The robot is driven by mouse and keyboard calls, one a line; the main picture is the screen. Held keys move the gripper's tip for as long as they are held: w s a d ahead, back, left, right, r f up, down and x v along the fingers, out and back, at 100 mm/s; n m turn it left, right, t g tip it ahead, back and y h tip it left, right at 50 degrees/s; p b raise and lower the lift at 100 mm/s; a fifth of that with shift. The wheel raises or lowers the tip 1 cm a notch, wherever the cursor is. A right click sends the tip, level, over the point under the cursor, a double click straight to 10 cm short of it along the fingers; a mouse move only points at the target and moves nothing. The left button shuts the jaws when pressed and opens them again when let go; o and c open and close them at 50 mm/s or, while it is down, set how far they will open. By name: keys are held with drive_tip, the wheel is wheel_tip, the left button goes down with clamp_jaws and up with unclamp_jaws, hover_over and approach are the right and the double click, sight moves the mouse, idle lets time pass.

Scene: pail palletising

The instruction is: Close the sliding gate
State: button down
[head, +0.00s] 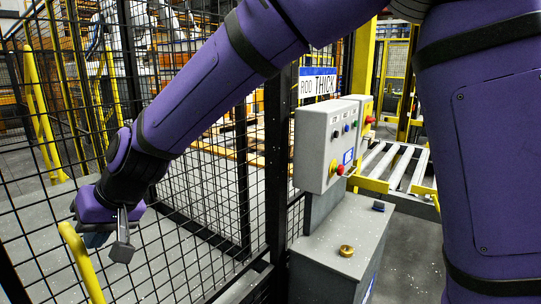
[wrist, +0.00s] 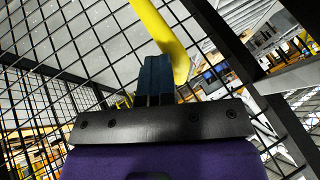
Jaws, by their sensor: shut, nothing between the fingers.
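A black wire-mesh gate panel (head: 185,245) stands in front of me, with more mesh fence behind it. A bent yellow bar handle (head: 80,262) shows at the lower left, close to my gripper (head: 110,243). In the wrist view the yellow handle (wrist: 163,38) crosses beside the fingertips of my gripper (wrist: 155,75), its curved end just right of them. The fingers are together and hold nothing. I cannot tell whether they touch the handle. The mesh also shows in the wrist view (wrist: 60,50). How far the gate stands open is unclear.
A grey control box (head: 325,145) with buttons stands on a grey cabinet (head: 335,255) right of a black post (head: 276,165). A sign (head: 318,84) is above it. A roller conveyor (head: 395,165) lies behind. Yellow posts (head: 40,110) stand beyond the mesh.

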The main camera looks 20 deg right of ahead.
drive_tip(key=s+a, duration=0.2)
drive_tip(key=a, duration=0.1)
drive_tip(key=s+a, duration=0.1)
drive_tip(key=shift+s+a, duration=0.25)
drive_tip(key=shift+a, duration=0.15)
drive_tip(key=shift+s+a+r, duration=0.1)
